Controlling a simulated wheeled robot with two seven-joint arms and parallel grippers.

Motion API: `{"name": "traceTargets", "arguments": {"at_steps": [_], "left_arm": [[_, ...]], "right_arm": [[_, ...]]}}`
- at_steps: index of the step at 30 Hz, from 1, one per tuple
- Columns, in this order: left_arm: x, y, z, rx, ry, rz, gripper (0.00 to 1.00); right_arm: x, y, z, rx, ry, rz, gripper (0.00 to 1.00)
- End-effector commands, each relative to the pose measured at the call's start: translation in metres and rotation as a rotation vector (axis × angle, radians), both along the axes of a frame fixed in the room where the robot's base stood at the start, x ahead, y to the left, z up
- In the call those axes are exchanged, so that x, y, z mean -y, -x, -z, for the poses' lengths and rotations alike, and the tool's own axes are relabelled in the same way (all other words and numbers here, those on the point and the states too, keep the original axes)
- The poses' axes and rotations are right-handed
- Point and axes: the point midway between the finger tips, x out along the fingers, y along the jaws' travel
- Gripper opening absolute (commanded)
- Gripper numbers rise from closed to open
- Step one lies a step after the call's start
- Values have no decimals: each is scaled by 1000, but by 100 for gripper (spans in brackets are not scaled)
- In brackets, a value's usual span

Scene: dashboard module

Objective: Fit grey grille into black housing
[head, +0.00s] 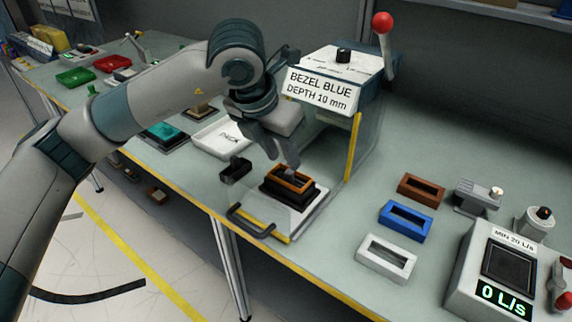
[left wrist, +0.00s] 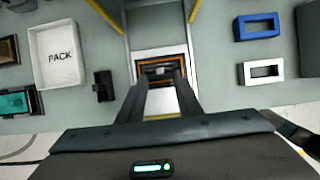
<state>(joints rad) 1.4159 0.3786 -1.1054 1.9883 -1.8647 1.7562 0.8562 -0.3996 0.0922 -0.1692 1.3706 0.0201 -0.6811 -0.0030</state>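The black housing (head: 291,197) sits on a pale plate on the bench, with an orange-brown bezel frame (head: 275,180) on its top. The frame also shows in the left wrist view (left wrist: 161,57). My left gripper (head: 288,168) points down at the opening of the frame, its fingertips at or just above it. In the left wrist view its two fingers (left wrist: 164,83) stand apart over the opening. Something grey shows in the opening between the fingertips; I cannot make out whether it is the grille or whether the fingers grip it. My right gripper is not in view.
A press-like machine labelled "BEZEL BLUE DEPTH 10 mm" (head: 318,90) stands behind. A small black part (head: 236,169) and a PACK tray (head: 224,139) lie left. Brown (head: 421,190), blue (head: 405,221) and white (head: 387,259) frames lie right, near a flow meter (head: 494,282).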

Motion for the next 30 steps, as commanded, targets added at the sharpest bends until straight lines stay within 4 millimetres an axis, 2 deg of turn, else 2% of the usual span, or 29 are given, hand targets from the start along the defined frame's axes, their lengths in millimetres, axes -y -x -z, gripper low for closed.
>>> {"name": "traceTargets", "arguments": {"at_steps": [6, 12, 20, 30], "left_arm": [[-9, 12, -36, 5, 0, 2, 32], [-14, 19, -57, 3, 0, 1, 32], [-15, 22, -63, 1, -1, 1, 32], [-15, 21, -63, 1, -1, 1, 32]], "right_arm": [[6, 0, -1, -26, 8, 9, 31], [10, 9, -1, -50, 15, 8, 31], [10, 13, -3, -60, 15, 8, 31], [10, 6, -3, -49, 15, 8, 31]]}}
